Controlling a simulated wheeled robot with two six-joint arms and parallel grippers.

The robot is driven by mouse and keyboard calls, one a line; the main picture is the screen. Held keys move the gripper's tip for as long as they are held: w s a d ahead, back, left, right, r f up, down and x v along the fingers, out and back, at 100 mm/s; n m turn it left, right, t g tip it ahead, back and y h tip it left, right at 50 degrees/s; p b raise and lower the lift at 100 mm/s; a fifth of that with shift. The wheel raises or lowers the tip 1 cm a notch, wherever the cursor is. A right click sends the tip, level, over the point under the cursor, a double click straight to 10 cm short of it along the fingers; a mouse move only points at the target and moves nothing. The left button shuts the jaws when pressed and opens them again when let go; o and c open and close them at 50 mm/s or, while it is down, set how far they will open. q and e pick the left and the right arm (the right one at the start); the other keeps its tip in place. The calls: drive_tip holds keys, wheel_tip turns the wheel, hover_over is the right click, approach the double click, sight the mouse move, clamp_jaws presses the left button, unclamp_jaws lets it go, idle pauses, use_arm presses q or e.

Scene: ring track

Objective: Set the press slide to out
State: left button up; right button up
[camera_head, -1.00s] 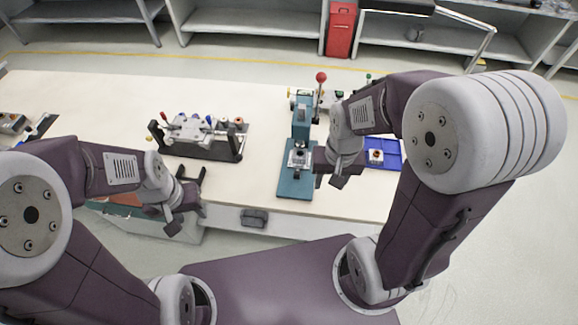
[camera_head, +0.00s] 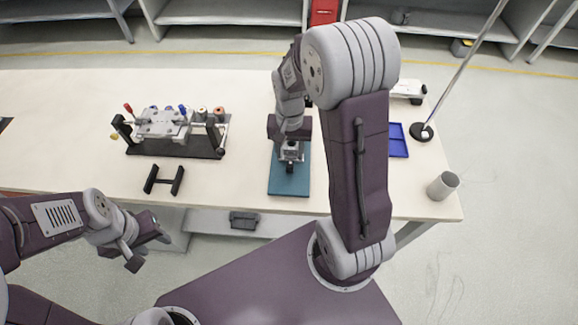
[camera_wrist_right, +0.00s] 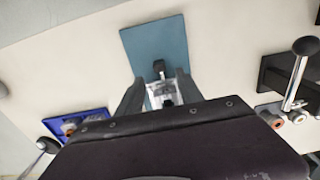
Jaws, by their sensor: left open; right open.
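The press stands on a teal base plate (camera_head: 289,184), seen also in the right wrist view (camera_wrist_right: 157,42). Its slide (camera_head: 291,153) is a small metal block with a dark knob (camera_head: 290,168) towards the front. My right gripper (camera_head: 287,133) is open over the press, and with my arm it hides the upright column. In the right wrist view my right gripper (camera_wrist_right: 160,79) has its fingers on either side of the slide (camera_wrist_right: 161,95), with the dark knob (camera_wrist_right: 159,66) near the fingertips; contact cannot be told. My left gripper (camera_head: 148,250) is open and empty, off the table's front edge.
A black clamp fixture (camera_head: 178,150) stands left of the press, with a small black stand (camera_head: 163,181) before it. A blue tray (camera_head: 398,141), a rod on a round black base (camera_head: 421,132) and a grey cup (camera_head: 443,185) are to the right.

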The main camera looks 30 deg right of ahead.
sight(290, 166)
wheel_tip(290, 166, down, 8)
drive_tip(key=shift+r+b, duration=0.2)
drive_tip(key=shift+b, duration=0.25)
clamp_jaws()
idle(1.1)
